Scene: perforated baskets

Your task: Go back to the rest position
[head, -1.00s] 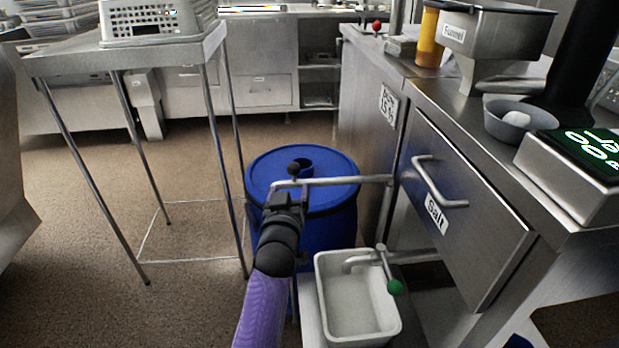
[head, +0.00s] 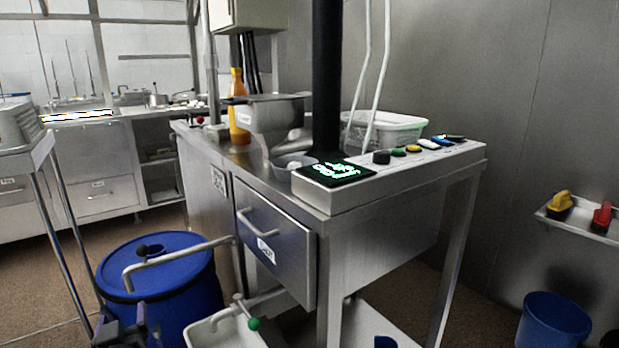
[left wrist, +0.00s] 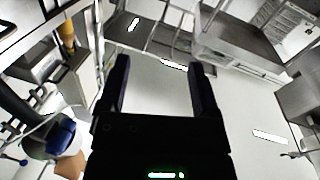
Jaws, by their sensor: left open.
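My left gripper (head: 125,328) shows dark at the bottom left edge of the head view, in front of the blue barrel (head: 190,300). In the left wrist view the left gripper (left wrist: 161,72) has its two black fingers wide apart with nothing between them, so it is open and empty. Its arm is mostly cut off by the frame in the head view. My right gripper is not in view.
A bent metal pipe (head: 180,262) reaches over the barrel. A white basin (head: 222,332) and a green-knobbed tap (head: 254,323) are beside it. The steel counter (head: 375,225) with a drawer (head: 275,240) stands in the middle. A steel table (head: 30,158) is at left.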

